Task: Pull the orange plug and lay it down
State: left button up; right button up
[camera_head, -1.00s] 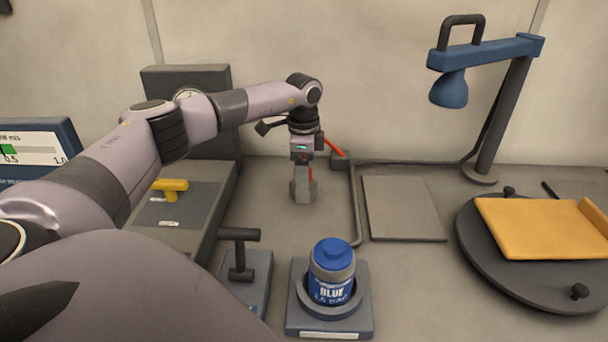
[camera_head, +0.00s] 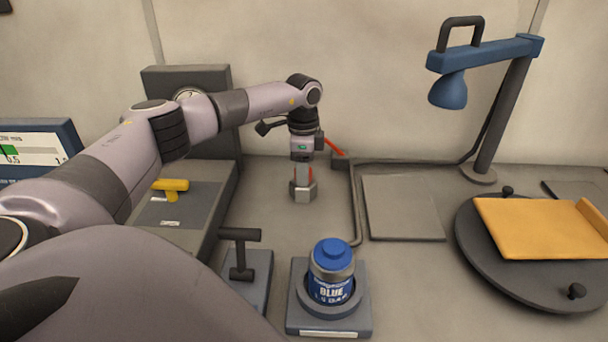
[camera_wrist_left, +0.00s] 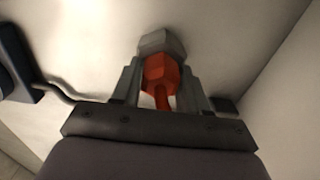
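The orange plug (camera_wrist_left: 161,75) shows in the left wrist view between the fingers of my left gripper (camera_wrist_left: 161,82), which appear to touch it on both sides. A narrow orange stem runs from it toward the palm. A grey six-sided piece (camera_wrist_left: 162,42) shows beyond the orange body. In the head view my left gripper (camera_head: 303,173) points down at mid-table. Bits of orange show beside its fingers, with the grey six-sided piece below. I cannot tell whether that piece touches the table. My right gripper is not in view.
A blue-capped bottle (camera_head: 332,270) stands in a holder in front. A T-handle (camera_head: 240,255) is to its left. A box with a red lever (camera_head: 336,148) and a cable lie just right of the gripper. A flat grey plate (camera_head: 402,208) and a round turntable (camera_head: 480,270) are farther right.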

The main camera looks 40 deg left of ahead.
pick_arm(q)
grip_shut()
jog(key=shift+r+p, duration=0.4)
jog(key=shift+r, duration=2.65)
